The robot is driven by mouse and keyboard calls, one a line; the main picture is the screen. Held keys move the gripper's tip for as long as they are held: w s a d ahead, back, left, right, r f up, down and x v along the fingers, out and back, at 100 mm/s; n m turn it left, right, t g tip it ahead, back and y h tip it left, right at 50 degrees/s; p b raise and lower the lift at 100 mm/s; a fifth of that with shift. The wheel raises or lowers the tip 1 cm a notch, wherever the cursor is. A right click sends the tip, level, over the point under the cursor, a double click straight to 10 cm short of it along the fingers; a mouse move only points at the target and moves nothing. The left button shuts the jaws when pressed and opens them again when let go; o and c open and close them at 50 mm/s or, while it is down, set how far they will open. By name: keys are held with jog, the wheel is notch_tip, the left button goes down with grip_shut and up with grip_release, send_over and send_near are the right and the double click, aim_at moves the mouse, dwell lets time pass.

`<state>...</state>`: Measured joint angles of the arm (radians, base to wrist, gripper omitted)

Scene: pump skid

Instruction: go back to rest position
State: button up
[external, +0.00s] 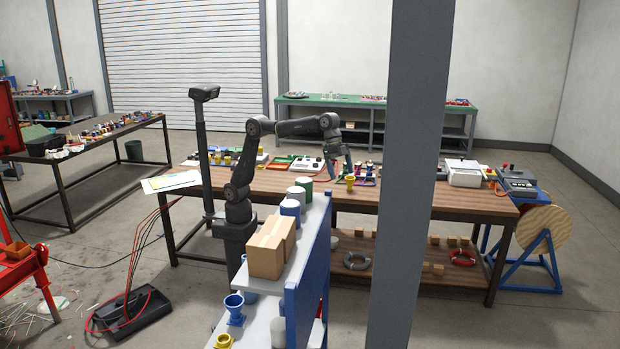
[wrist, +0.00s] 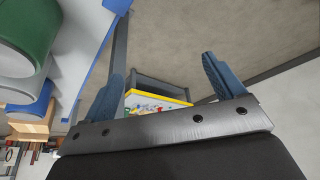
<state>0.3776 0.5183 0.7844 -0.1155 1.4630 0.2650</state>
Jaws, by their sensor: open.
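My gripper (external: 336,172) is at the end of my extended arm, pointing down over the middle of the wooden workbench (external: 440,204) in the external view. In the wrist view its two blue fingers (wrist: 160,78) are spread wide with nothing held between them. My arm rises from its base, bends at the elbow and reaches right above the bench. A yellow funnel-like part (external: 350,182) stands on the bench close to the gripper; I cannot tell the exact gap.
A blue shelf (external: 312,262) with cans and a cardboard box (external: 272,248) stands in front of the bench. A camera post (external: 203,150) is left of my arm. A grey pillar (external: 405,180) hides part of the bench. Several small parts and trays crowd the bench's back.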

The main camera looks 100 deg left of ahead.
jog(key=w+a+f+n+y, duration=0.1)
jog(key=w+a+f+n, duration=0.2)
jog(key=a+f, duration=0.8)
notch_tip(320, 180, down, 2)
jog(key=shift+a+f+n+t, duration=0.2)
jog(key=shift+a+n+t, duration=0.1)
jog(key=shift+t, duration=0.1)
jog(key=shift+o, duration=1.4)
